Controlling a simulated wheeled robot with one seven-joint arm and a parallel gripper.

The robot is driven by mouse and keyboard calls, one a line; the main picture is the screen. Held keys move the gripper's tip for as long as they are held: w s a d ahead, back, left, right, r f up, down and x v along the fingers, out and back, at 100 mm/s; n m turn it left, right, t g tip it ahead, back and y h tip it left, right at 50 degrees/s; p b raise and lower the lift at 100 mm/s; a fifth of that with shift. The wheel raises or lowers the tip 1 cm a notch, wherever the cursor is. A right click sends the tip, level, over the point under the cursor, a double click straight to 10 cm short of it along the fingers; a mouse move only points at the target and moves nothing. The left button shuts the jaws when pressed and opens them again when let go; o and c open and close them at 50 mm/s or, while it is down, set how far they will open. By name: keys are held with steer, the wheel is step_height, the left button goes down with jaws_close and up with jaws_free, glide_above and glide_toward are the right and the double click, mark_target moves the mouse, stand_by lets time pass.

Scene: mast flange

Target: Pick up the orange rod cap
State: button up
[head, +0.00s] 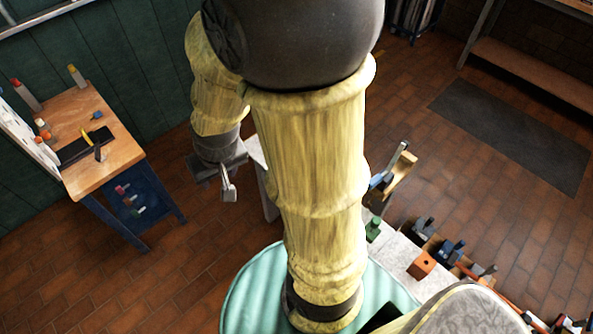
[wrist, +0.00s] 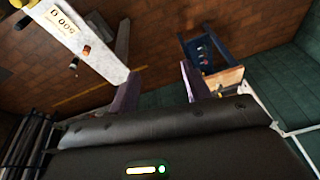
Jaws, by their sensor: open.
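My gripper (head: 229,192) hangs in the left middle of the head view, in the air and apart from everything. In the wrist view its two fingers (wrist: 158,86) stand apart with nothing between them. I cannot tell surely which thing is the orange rod cap. Small orange-and-white pieces (head: 41,123) sit at the left of a wooden workbench (head: 108,165), well left of my gripper. An orange block (head: 421,265) with a dark hole on top sits on a pale bench (head: 397,251) at right. My arm hides part of that bench.
A dark mat with a yellow piece (head: 86,137) lies on the workbench, which has a blue frame. Several tools and blocks (head: 452,250) line the pale bench's far edge. In the wrist view a pale surface bears a label (wrist: 62,27). The brick floor (head: 200,250) between the benches is clear.

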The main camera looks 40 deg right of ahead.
steer(key=w+d+f+m+t+h+b, duration=0.1)
steer(key=w+d+f+m+h+b, duration=0.15)
steer(key=w+f+m+b, duration=0.4)
steer(key=w+d+f+m+t+h+b, duration=0.25)
steer(key=w+f, duration=0.45)
steer(key=f, duration=0.5)
steer(key=s+d+f+m+g+h+b, duration=0.5)
steer(key=d+f+m+h+b, duration=0.2)
steer(key=d+f+h, duration=0.3)
steer(key=shift+s+f+g+b, duration=0.35)
steer(key=shift+f+b, duration=0.3)
steer(key=shift+f, duration=0.2)
steer(key=b+x, duration=0.1)
steer(key=x, duration=1.1)
steer(key=shift+w+d, duration=0.1)
steer(key=shift+f, duration=0.1)
